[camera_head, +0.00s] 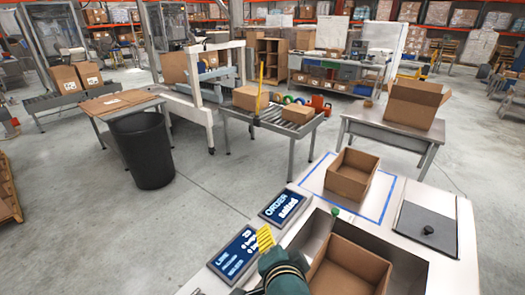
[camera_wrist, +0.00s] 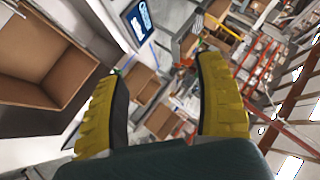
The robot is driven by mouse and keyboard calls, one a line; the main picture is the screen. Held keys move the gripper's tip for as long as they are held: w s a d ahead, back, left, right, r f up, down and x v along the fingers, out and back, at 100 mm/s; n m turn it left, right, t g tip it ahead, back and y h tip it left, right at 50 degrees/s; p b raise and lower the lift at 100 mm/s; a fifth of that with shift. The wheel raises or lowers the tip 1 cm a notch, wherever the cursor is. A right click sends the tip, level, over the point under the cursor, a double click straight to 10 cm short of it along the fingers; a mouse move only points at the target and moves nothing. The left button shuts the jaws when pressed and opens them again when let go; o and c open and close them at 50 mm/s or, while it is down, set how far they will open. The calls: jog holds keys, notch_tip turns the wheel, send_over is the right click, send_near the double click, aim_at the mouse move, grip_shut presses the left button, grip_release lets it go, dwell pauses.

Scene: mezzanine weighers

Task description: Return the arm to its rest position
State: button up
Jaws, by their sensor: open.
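My gripper (camera_head: 265,240) shows at the bottom of the head view, with yellow ribbed fingers on a dark teal arm. It is raised beside the counter's left edge, near two screens. In the wrist view my gripper (camera_wrist: 160,70) has its two yellow fingers spread wide apart, with nothing between them. The rest of my arm runs out of the bottom of the head view, so its full pose is hidden.
The counter (camera_head: 395,205) holds an open carton (camera_head: 341,190) inside blue tape. Another open carton (camera_head: 324,274) sits in a recess. An order screen (camera_head: 284,205) and a line screen (camera_head: 236,252) stand close to my gripper. Open floor (camera_head: 215,215) lies to the left.

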jog(key=s+d+r+n+t, duration=0.2)
jog(key=s+r+n+t, duration=0.4)
jog(key=r, duration=0.6)
jog(key=s+d+r+n+t, duration=0.2)
jog(key=s+r+t, duration=0.2)
jog(key=s+r, duration=0.65)
notch_tip(320, 180, up, 28)
jog(key=w+n+p, duration=0.1)
jog(key=w+p, duration=0.2)
jog(key=p, duration=2.2)
jog(key=shift+a+f+n+t+h, duration=0.15)
jog(key=shift+a+n+t+h, duration=0.15)
jog(key=shift+h, duration=0.1)
